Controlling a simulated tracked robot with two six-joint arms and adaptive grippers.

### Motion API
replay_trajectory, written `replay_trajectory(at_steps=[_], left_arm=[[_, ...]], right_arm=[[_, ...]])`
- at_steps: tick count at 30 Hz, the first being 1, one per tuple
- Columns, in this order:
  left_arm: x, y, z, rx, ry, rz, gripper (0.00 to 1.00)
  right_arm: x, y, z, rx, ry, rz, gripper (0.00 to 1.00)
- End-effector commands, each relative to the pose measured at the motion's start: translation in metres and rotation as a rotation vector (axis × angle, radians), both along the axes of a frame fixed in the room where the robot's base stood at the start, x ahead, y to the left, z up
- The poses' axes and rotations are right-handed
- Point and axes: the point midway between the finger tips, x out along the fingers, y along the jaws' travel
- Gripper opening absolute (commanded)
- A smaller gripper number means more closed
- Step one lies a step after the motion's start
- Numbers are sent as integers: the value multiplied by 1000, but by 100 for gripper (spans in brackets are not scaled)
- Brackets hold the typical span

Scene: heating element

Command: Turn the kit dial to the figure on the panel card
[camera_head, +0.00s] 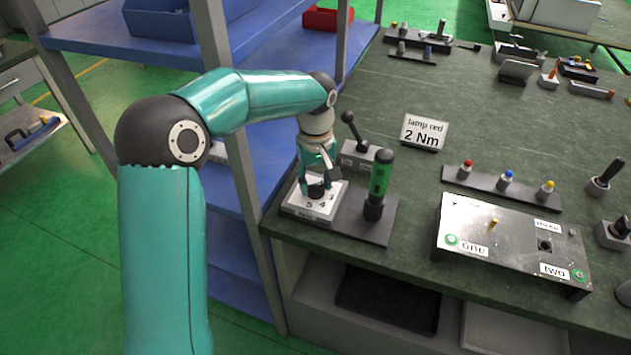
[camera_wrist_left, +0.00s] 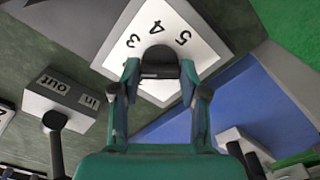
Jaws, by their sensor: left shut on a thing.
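The kit dial is a black knob (camera_wrist_left: 160,62) on a white plate (camera_head: 298,207) marked with figures; 5 and 4 show in the head view, and 3, 4 and 5 in the left wrist view. My left gripper (camera_head: 318,188) points down over the plate and is shut on the knob; it also shows in the left wrist view (camera_wrist_left: 160,78). The knob's pointer is hidden, so its setting cannot be told. The panel card (camera_head: 424,132) stands behind and to the right and reads "lamp red 2 Nm". My right gripper is not in view.
A green-handled screwdriver (camera_head: 380,181) stands upright right of the dial. A black lever on an in/out box (camera_head: 360,152) is just behind. A metal panel box (camera_head: 500,249) is at right. Blue shelving with a grey post (camera_head: 240,130) stands close at left.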

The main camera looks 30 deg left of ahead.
Motion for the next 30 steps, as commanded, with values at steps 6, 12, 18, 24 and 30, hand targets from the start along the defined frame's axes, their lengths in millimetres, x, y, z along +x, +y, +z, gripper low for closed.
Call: replay_trajectory(at_steps=[6,12,18,24,30], left_arm=[[2,1,2,2,-9,85,9],[2,1,2,2,-9,113,9],[2,1,2,2,-9,116,9],[2,1,2,1,-10,115,50],[1,0,1,1,-6,115,69]], right_arm=[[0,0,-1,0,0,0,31],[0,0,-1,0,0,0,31],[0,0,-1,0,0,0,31],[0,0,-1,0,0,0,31],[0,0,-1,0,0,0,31]])
